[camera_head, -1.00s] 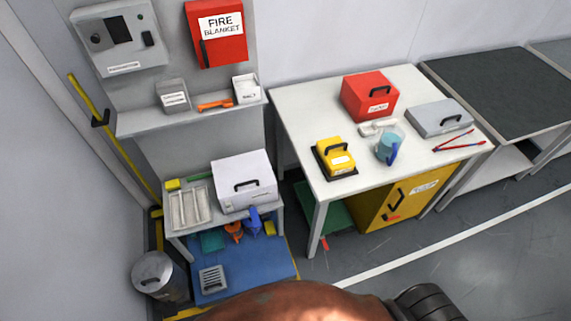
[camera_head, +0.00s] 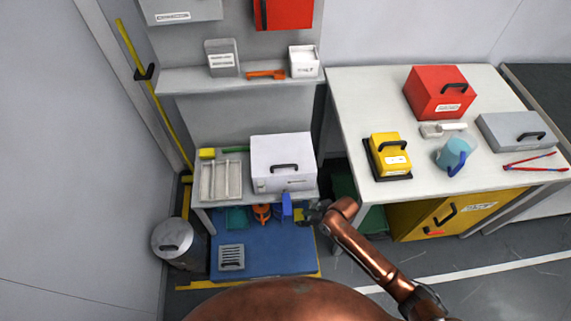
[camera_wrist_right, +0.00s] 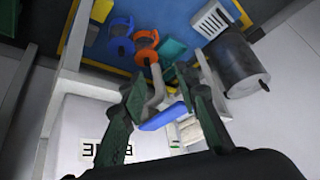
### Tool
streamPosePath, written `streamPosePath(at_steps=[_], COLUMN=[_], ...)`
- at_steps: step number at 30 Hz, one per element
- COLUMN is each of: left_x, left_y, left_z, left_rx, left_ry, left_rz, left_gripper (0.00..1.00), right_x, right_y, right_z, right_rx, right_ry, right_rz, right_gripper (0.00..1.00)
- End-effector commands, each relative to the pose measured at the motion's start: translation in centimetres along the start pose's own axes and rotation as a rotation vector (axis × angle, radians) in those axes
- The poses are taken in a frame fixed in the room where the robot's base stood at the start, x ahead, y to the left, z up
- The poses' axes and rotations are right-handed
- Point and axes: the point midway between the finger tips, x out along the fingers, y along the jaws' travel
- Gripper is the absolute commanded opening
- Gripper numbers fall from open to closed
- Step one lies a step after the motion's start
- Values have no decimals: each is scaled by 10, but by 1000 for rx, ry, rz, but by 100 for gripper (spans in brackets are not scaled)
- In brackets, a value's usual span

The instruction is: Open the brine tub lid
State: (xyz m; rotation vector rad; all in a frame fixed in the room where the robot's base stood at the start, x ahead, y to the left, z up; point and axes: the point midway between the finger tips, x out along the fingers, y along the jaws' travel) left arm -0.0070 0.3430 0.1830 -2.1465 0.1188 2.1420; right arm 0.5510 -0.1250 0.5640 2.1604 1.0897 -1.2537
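A white box (camera_head: 283,150) with a black handle sits on the low bench; I take it for the brine tub, though its label is too small to read. Its top looks shut. My right gripper (camera_head: 311,212) is just right of and below the box's front, at the bench's front right corner. In the right wrist view, the gripper's (camera_wrist_right: 165,108) fingers are spread apart, with the white box (camera_wrist_right: 85,132) and part of its label below left. A blue piece and a pale bar show between the fingers; I cannot tell whether they touch. My left gripper is not in view.
A divided tray (camera_head: 221,180) stands left of the box. Blue and orange items are under the bench above a blue mat (camera_head: 270,260). A metal bin (camera_head: 178,243) stands at left. The white table (camera_head: 350,110) at right holds red, yellow and grey boxes.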

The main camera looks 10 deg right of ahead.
Motion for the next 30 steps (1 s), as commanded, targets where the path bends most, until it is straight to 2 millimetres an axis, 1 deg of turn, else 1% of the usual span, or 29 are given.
streamPosePath(at_steps=[1, 2, 3, 7, 9, 11, 14, 15, 18, 22, 24, 26, 30], left_x=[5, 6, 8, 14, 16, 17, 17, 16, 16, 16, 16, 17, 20], left_y=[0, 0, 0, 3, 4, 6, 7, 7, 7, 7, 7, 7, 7], left_z=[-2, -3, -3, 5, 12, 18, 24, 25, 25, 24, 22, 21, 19], left_rx=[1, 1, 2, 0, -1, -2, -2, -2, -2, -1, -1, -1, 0], left_ry=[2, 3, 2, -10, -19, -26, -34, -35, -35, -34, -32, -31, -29], left_rz=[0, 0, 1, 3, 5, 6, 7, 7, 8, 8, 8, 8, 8], left_gripper=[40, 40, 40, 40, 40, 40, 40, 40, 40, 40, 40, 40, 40], right_x=[-6, -10, -15, -36, -49, -60, -80, -88, -107, -126, -131, -132, -123], right_y=[0, -2, -3, -8, -4, 5, 31, 43, 69, 92, 98, 101, 100], right_z=[-25, -37, -54, -102, -124, -140, -165, -174, -194, -211, -216, -218, -217], right_rx=[-76, -116, -173, -372, -476, -546, -621, -637, -665, -680, -682, -682, -682], right_ry=[8, 9, 12, 0, -20, -40, -66, -73, -82, -86, -85, -85, -85], right_rz=[-19, -34, -51, -107, -133, -144, -145, -139, -123, -104, -99, -97, -99], right_gripper=[29, 29, 29, 29, 29, 29, 29, 29, 29, 29, 29, 29, 29])
